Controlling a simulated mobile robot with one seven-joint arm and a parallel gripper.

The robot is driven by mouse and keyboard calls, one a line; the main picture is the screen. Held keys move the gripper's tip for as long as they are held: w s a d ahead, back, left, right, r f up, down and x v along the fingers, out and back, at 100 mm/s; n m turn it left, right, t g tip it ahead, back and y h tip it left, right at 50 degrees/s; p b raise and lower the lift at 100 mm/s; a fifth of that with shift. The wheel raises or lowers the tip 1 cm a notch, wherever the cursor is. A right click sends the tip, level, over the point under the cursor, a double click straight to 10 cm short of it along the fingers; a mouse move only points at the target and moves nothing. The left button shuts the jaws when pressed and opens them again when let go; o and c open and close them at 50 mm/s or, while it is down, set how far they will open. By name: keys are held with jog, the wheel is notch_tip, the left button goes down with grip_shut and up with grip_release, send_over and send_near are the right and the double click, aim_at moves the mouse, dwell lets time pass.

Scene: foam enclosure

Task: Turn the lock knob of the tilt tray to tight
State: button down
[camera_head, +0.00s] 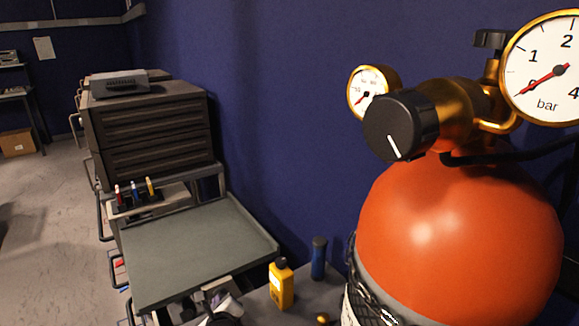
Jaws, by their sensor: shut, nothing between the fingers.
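The grey-green tray (200,250) is at the lower left of the head view, on a metal cart frame. Its top is bare and looks roughly level. I cannot make out a lock knob on it; its underside is hidden. My gripper does not show clearly anywhere in the view. A dark and pale object (224,305), cut by the bottom edge under the tray's near edge, is too unclear to name.
A red-orange gas cylinder (460,220) with a black regulator knob (400,125) and two gauges fills the right side. A yellow bottle (281,287) and a blue cylinder (318,258) stand between tray and cylinder. A drawer cabinet (150,125) stands behind the tray.

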jog(key=shift+w+d+f, duration=0.15)
jog(key=shift+d+f, duration=0.05)
jog(key=shift+f, duration=0.15)
dwell(0.9)
jog(key=shift+d+f+p, duration=0.1)
jog(key=shift+d+p, duration=0.15)
jog(key=shift+p, duration=1.25)
jog(key=shift+r, duration=0.2)
jog(key=shift+a+r+p, duration=0.15)
jog(key=shift+r+p, duration=0.1)
jog(key=shift+p, duration=0.3)
jog(key=shift+s+d+r+p, duration=0.1)
jog(key=shift+s+d+p, duration=0.15)
jog(key=shift+s+d, duration=0.45)
jog(key=shift+s+d+f+p, duration=0.1)
jog(key=shift+s+d+p, duration=0.2)
jog(key=shift+s, duration=0.7)
jog(key=shift+s+d+r+p, duration=0.15)
jog(key=shift+s+d, duration=0.4)
jog(key=shift+s, duration=0.3)
